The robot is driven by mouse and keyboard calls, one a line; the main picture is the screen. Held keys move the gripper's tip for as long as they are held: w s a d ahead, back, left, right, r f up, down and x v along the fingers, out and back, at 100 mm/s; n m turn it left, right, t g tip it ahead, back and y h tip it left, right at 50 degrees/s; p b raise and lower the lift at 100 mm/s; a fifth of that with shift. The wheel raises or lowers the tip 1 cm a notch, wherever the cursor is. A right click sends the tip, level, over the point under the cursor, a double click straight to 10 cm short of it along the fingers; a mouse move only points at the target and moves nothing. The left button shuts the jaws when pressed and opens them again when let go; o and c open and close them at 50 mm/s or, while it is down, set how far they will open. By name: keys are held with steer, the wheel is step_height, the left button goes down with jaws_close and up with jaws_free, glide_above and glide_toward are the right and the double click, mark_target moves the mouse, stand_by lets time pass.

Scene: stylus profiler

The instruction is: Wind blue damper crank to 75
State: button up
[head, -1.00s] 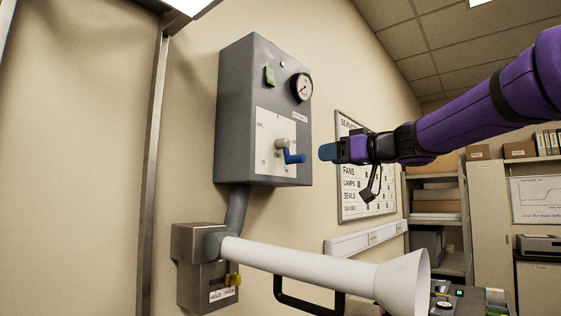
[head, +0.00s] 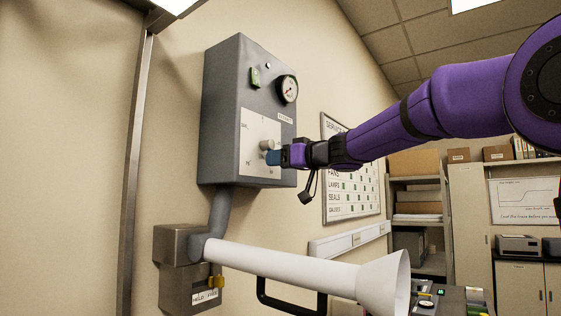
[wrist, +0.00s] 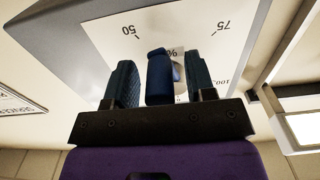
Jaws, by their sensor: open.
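The blue damper crank (wrist: 160,76) shows in the wrist view between the two fingers of my open gripper (wrist: 162,85). Clear gaps show on both sides of the crank handle. Behind it is a white dial plate (wrist: 190,40) with the marks 50 and 75 and a % sign. In the head view my gripper (head: 274,158) is at the front of the grey wall box (head: 226,110), beside the crank's pale hub (head: 267,145). The blue handle is hidden there by my gripper.
A white funnel-ended pipe (head: 290,266) juts out below from a wall bracket (head: 180,245). Shelves (head: 418,210) and a wall chart (head: 350,195) stand to the right.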

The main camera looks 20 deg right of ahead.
steer(key=shift+c, duration=0.2)
steer(key=c, duration=0.8)
steer(key=shift+s+m, duration=0.1)
steer(key=shift+m, duration=0.2)
steer(key=m, duration=0.1)
steer(key=a+m, duration=0.1)
steer(key=m, duration=0.1)
steer(key=s+m, duration=0.1)
steer(key=m, duration=0.1)
steer(key=shift+a, duration=0.25)
steer(key=shift+o, duration=0.2)
steer(key=m, duration=0.2)
steer(key=a+m, duration=0.1)
steer(key=m, duration=0.1)
steer(key=s+m, duration=0.1)
steer(key=m, duration=0.1)
steer(key=shift+a+r, duration=0.35)
steer(key=shift+m, duration=0.3)
steer(key=o, duration=0.8)
steer(key=shift+s+r, duration=0.1)
